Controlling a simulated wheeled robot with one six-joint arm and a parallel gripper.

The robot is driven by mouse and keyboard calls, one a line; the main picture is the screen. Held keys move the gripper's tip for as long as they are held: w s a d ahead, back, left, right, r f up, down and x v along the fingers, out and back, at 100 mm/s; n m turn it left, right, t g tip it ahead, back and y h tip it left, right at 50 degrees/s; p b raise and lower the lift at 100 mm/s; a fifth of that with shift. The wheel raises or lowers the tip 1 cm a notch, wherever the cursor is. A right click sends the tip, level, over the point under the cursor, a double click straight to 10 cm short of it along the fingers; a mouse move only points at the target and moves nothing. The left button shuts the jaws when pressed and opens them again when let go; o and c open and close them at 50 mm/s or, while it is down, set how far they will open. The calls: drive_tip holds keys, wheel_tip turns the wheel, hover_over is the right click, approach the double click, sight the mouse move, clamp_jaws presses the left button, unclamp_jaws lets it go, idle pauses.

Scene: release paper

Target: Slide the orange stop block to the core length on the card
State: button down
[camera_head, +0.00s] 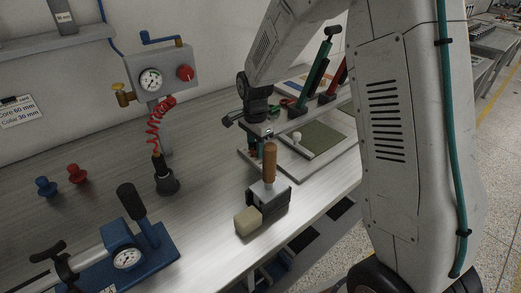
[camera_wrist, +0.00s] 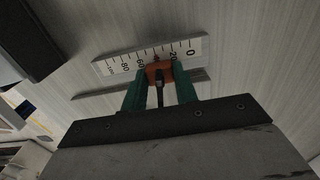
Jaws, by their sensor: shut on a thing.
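The orange stop block (camera_wrist: 158,72) sits at the white ruler scale (camera_wrist: 105,66) in the wrist view, its small pointer between the 20 and 60 marks, near where 40 lies. The scale runs from 0 at right to 100 at left. My gripper (camera_wrist: 160,88) has its green fingers on either side of the block, shut on it. In the head view my gripper (camera_head: 252,150) is low at the paper fixture, and the block is not clear there. The card (camera_head: 16,111) on the wall at left reads core 60 mm, collar 30 mm.
A grey block with a brown handle (camera_head: 269,170) and a tan block (camera_head: 248,221) stand in front of my gripper.

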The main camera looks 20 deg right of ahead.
drive_tip(key=c, duration=1.1)
unclamp_jaws()
wheel_tip(320, 180, up, 7)
drive_tip(key=shift+f, duration=0.15)
drive_tip(key=shift+r, duration=0.55)
